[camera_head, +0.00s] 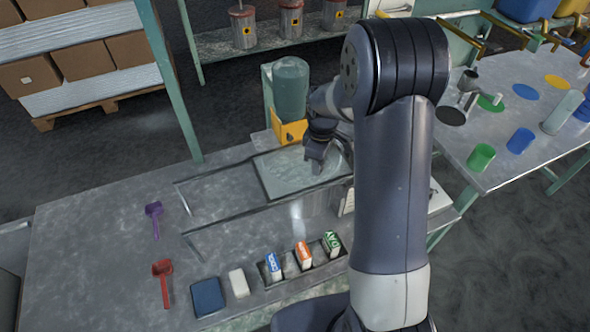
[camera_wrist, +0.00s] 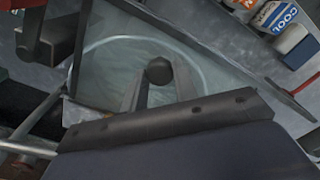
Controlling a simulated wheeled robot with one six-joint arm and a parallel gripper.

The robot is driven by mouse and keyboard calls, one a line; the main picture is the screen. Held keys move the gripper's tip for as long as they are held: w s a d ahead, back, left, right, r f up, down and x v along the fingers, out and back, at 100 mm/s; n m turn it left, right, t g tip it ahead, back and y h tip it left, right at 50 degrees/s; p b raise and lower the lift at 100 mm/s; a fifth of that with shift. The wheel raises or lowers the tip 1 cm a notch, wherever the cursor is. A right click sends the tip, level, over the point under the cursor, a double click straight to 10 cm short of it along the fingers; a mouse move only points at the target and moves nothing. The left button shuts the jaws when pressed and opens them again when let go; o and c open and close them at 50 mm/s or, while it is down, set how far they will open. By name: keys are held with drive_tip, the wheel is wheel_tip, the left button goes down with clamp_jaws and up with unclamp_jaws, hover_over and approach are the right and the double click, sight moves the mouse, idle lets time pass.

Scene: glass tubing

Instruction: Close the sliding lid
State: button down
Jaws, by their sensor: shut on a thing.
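The sliding lid (camera_head: 280,180) is a greyish, see-through panel with a dark edge. It lies at the right part of two long rails (camera_head: 225,222), and the left stretch between the rails is uncovered. In the wrist view the lid (camera_wrist: 205,65) fills the middle, with a pale ring showing on or through it. My gripper (camera_head: 317,168) is over the lid's right part. In the wrist view its fingers (camera_wrist: 160,88) are shut on a dark round knob (camera_wrist: 158,70). The lid's right end is partly hidden by my arm.
A purple scoop (camera_head: 154,215) and a red scoop (camera_head: 163,275) lie left of the rails. A tray with small labelled cartons (camera_head: 303,255), a white block (camera_head: 238,283) and a blue box (camera_head: 207,297) are in front. A green cylinder (camera_head: 290,90) stands behind the lid.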

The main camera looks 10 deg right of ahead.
drive_tip(key=shift+w+d, duration=0.15)
drive_tip(key=shift+d, duration=0.45)
drive_tip(key=shift+w+d, duration=0.15)
drive_tip(key=shift+d, duration=0.45)
drive_tip(key=c, duration=1.1)
unclamp_jaws()
drive_tip(key=shift+d, duration=0.15)
drive_tip(key=shift+r, duration=0.1)
wheel_tip(320, 180, up, 11)
drive_tip(key=b, duration=0.1)
drive_tip(key=shift+f, duration=0.2)
